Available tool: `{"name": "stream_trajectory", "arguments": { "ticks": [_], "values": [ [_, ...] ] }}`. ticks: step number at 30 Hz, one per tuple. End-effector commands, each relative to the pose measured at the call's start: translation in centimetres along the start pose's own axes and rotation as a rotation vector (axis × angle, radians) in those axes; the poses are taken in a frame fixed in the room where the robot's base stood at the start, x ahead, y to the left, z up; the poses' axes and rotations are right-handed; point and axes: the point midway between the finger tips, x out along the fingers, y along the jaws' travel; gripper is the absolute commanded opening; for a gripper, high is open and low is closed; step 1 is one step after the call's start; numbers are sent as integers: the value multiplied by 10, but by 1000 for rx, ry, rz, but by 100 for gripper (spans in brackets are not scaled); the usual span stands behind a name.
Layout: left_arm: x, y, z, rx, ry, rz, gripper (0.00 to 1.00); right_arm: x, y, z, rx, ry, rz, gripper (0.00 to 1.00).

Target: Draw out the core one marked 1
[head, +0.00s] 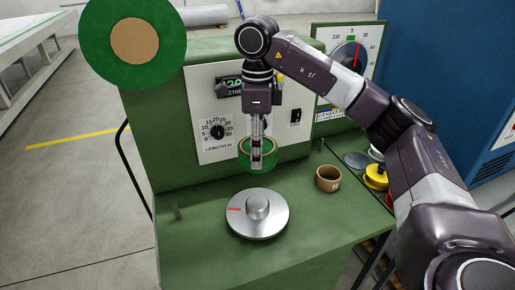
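My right gripper (258,160) comes down from above with its fingers close together at the wall of a ring (273,154), green outside and brown inside. It seems shut on the ring's near wall and hides part of it; I cannot read a mark on it. A brown core (328,179) stands on the green bench to the right, with a small pale mark that I cannot read for certain. A round metal plate with a central hub (258,208) and a red line sits in front of the gripper. My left gripper is not in view.
A large green roll with a brown centre (133,41) stands at upper left. The machine's panel has a length dial (217,132) and a display. Yellow and red spools (376,176) and a grey disc lie at the bench's right. The front left of the green bench (190,250) is clear.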

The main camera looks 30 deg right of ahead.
Motion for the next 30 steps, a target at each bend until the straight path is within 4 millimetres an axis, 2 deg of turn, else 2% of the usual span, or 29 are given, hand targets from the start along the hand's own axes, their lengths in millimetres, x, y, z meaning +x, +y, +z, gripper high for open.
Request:
{"name": "stream_trajectory", "arguments": {
  "ticks": [30],
  "values": [
    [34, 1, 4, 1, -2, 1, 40, 53, 0, 0, 0, 0, -1, 34]
  ]
}}
